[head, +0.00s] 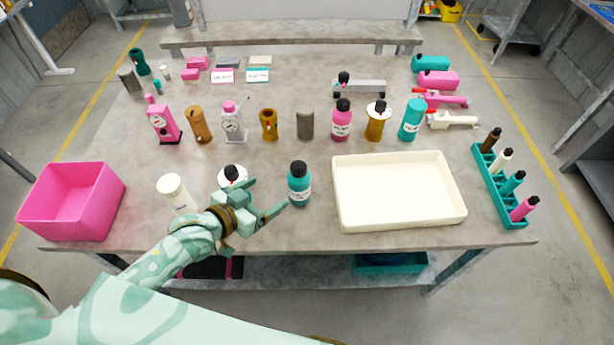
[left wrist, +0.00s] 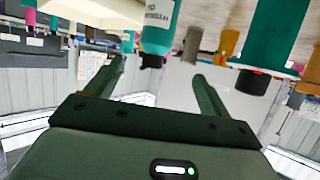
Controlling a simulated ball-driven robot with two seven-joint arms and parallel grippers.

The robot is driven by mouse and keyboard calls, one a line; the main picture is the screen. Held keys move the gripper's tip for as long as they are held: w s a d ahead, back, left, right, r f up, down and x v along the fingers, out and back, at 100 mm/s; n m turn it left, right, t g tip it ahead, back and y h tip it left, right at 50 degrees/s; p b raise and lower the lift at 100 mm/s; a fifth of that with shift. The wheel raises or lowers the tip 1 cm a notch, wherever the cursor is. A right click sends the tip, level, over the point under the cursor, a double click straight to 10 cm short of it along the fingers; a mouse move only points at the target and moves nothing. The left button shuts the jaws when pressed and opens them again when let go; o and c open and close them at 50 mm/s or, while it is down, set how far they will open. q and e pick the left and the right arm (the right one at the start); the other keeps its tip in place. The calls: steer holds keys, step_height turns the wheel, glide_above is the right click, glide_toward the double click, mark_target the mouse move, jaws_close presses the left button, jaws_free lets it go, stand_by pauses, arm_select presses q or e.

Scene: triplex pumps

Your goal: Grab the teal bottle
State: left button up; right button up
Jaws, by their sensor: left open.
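The teal bottle (head: 299,190) has a black cap and a pale label and stands upright near the front middle of the table. My left gripper (head: 268,196) is open and empty, just left of the bottle, its fingers pointing towards it. In the left wrist view the picture is upside down; a labelled teal bottle (left wrist: 161,25) shows beyond and between the two open fingers (left wrist: 157,82). It is not held. My right gripper is not in view.
A black-topped white disc (head: 232,173) is just behind my left gripper, and a white jar (head: 174,192) stands left of it. A cream tray (head: 345,217) lies right of the bottle. A pink bin (head: 60,212) is far left, a teal rack (head: 487,182) far right. Several bottles line the back.

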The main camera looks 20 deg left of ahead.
mark_target(289, 180)
arm_select(q)
steer(key=b+x, duration=0.1)
steer(key=x, duration=0.3)
steer(key=shift+d+f, duration=0.1)
steer(key=shift+f, duration=0.05)
steer(key=b+x, duration=0.1)
steer(key=x, duration=0.4)
steer(key=shift+w+d, duration=0.1)
steer(key=shift+w, duration=0.2)
steer(key=shift+w+d, duration=0.2)
steer(key=b+x, duration=0.1)
steer(key=x, duration=0.1)
steer(key=b+x, duration=0.1)
steer(key=x, duration=0.1)
steer(key=shift+s+d, duration=0.15)
steer(key=shift+d, duration=0.2)
steer(key=shift+w+d+f, duration=0.1)
steer(key=shift+w, duration=0.3)
steer(key=shift+s, duration=0.1)
steer(key=shift+c, duration=0.5)
steer(key=c, duration=1.1)
steer(key=shift+c, duration=0.4)
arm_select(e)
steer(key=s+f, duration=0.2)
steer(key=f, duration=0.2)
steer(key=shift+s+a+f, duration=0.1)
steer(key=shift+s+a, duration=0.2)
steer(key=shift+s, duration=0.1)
